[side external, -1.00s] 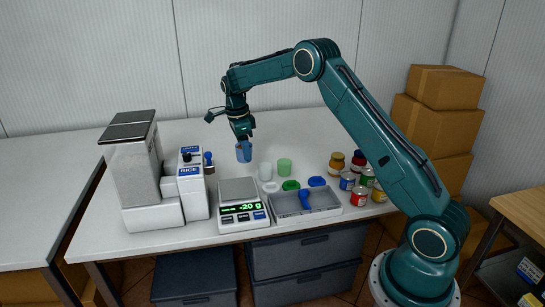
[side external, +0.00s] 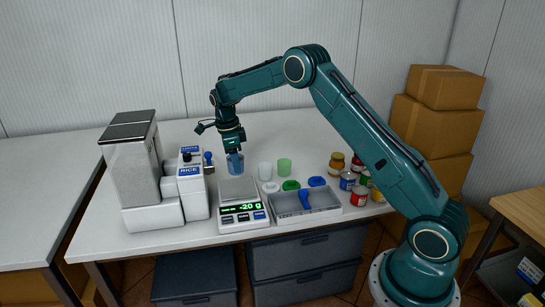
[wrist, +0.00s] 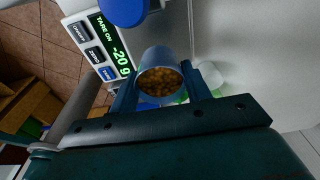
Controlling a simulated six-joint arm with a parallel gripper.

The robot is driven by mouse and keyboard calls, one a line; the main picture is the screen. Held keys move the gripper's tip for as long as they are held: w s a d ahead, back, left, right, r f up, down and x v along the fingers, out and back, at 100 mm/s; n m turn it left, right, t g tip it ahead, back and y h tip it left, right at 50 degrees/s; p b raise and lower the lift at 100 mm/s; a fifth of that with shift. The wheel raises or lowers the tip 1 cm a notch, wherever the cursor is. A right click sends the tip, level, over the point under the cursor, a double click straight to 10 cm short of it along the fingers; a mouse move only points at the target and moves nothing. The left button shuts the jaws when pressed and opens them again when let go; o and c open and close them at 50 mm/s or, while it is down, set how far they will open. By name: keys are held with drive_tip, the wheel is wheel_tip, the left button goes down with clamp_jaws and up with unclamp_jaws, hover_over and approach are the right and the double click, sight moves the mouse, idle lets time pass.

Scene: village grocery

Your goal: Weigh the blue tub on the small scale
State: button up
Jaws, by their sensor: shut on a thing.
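The blue tub (side external: 236,165) is held upright in my gripper (side external: 234,153), which is shut on it. In the side view it shows just behind the small scale's plate; I cannot tell its exact height. In the wrist view the tub (wrist: 150,58) sits between the two fingers (wrist: 161,88), open at the top, with brownish-yellow pieces inside. The small scale (side external: 243,217) is white with a grey plate (side external: 237,189). Its green display reads -20 g, and the display also shows in the wrist view (wrist: 112,45).
A rice dispenser (side external: 193,195) and a tall grey-topped machine (side external: 132,165) stand left of the scale. A grey tray (side external: 318,211) with a blue scoop is at the right. A white tub (side external: 265,170), a green tub (side external: 284,165), coloured lids and several cans and jars stand beyond.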

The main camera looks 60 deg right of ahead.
drive_tip(key=shift+f, duration=2.55)
drive_tip(key=shift+f, duration=0.4)
drive_tip(key=o, duration=1.4)
drive_tip(key=shift+r, duration=0.2)
drive_tip(key=shift+r, duration=3.85)
